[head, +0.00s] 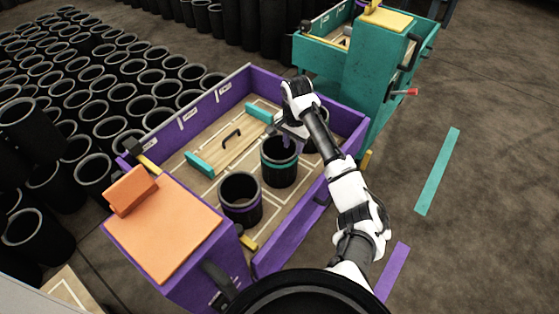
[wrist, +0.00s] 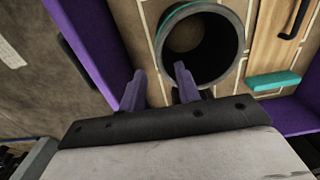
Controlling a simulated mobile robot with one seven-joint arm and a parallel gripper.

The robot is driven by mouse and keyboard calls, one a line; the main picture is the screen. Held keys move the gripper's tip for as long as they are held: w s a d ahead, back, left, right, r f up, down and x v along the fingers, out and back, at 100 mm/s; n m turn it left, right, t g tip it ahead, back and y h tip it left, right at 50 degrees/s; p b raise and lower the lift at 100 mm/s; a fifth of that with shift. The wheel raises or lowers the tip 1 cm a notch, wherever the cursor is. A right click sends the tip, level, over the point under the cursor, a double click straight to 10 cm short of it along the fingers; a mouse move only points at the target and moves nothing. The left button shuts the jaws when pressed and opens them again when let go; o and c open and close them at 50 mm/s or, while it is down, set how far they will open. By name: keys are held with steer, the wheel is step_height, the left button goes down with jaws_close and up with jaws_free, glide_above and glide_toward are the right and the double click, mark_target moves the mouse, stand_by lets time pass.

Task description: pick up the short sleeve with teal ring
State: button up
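The short black sleeve with a teal ring (head: 280,172) stands upright on the wooden floor of the purple crate (head: 292,238). Its open mouth and teal band also show in the wrist view (wrist: 239,48). My gripper (head: 285,139) is over the sleeve's mouth in the head view.
A sleeve with a purple ring (head: 241,212) stands to the front left. Another sleeve (head: 320,137) is partly hidden behind my arm. A wooden panel with a black handle (head: 232,139) and teal ends lies at the left. A teal cart (head: 372,75) stands behind.

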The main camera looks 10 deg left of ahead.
mark_target(294, 162)
step_height(294, 162, down, 4)
steer(key=shift+f, duration=0.2)
steer(key=shift+w+d+f+p, duration=0.15)
steer(key=shift+f+p, duration=0.2)
steer(key=shift+f, duration=0.95)
steer(key=shift+w+d+f+p, duration=0.1)
steer(key=shift+f+p, duration=0.25)
steer(key=shift+f, duration=0.95)
jaws_close()
steer(key=shift+r, duration=0.1)
